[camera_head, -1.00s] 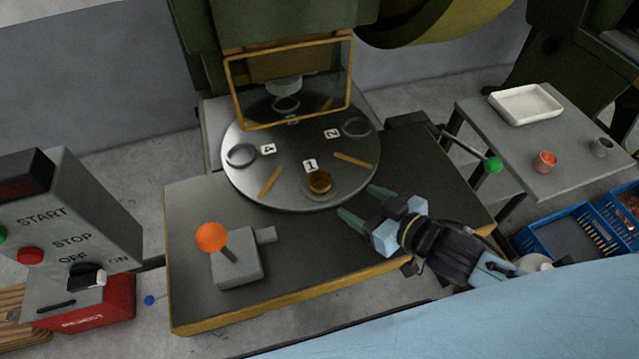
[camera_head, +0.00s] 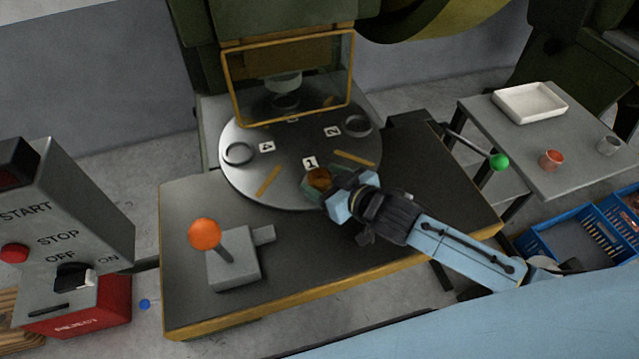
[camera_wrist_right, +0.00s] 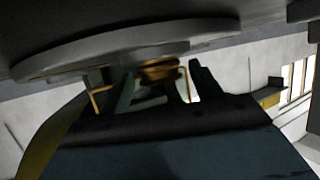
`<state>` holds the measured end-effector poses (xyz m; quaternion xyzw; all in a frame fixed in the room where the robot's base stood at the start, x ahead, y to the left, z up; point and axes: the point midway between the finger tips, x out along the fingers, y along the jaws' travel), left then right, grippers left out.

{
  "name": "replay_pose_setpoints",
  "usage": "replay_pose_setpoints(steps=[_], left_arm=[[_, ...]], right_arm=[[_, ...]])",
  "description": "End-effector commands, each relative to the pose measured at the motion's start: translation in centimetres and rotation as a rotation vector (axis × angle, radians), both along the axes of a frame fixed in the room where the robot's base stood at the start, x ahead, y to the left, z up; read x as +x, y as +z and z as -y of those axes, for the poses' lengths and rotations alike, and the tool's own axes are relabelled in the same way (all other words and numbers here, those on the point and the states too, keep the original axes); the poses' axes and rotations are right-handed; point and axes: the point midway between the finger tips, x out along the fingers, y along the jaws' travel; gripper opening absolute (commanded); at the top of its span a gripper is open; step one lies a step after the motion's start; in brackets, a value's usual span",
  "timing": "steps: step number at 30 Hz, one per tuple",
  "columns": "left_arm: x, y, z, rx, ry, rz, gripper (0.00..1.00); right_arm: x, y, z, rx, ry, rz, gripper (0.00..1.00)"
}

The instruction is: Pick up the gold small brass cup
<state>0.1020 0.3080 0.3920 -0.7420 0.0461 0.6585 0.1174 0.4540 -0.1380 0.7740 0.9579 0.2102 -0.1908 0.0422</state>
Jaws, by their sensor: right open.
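The gold brass cup (camera_head: 319,176) sits on the round turntable (camera_head: 238,178) beside the label 1, at the front edge. It also shows in the right wrist view (camera_wrist_right: 160,70), between the two fingers. My right gripper (camera_head: 322,186) is open, its fingertips around or right at the cup; the head view partly hides how they meet it. In the wrist view the right gripper (camera_wrist_right: 160,88) has one finger to each side of the cup, with no clear contact. My left gripper is not in view.
A framed guard (camera_head: 236,92) stands at the turntable's rear. An orange-knobbed lever (camera_head: 205,233) stands left on the dark table. A side table at right holds a white tray (camera_head: 530,103), a copper cup (camera_head: 551,160) and a grey cup (camera_head: 609,146). A green-knobbed lever (camera_head: 499,162) is between.

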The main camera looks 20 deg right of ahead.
Motion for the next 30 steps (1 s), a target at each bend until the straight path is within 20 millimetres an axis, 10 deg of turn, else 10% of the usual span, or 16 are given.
replay_pose_setpoints(steps=[10, 21, 30], left_arm=[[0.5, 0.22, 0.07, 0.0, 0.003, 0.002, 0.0], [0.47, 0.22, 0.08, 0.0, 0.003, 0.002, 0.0], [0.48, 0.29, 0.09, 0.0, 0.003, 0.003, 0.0]], right_arm=[[0.58, -0.27, -0.33, 0.001, 0.001, -0.001, 0.64], [0.57, -0.26, -0.31, 0.0, 0.001, 0.0, 0.16], [0.57, -0.05, -0.31, 0.0, 0.001, 0.0, 0.12]])
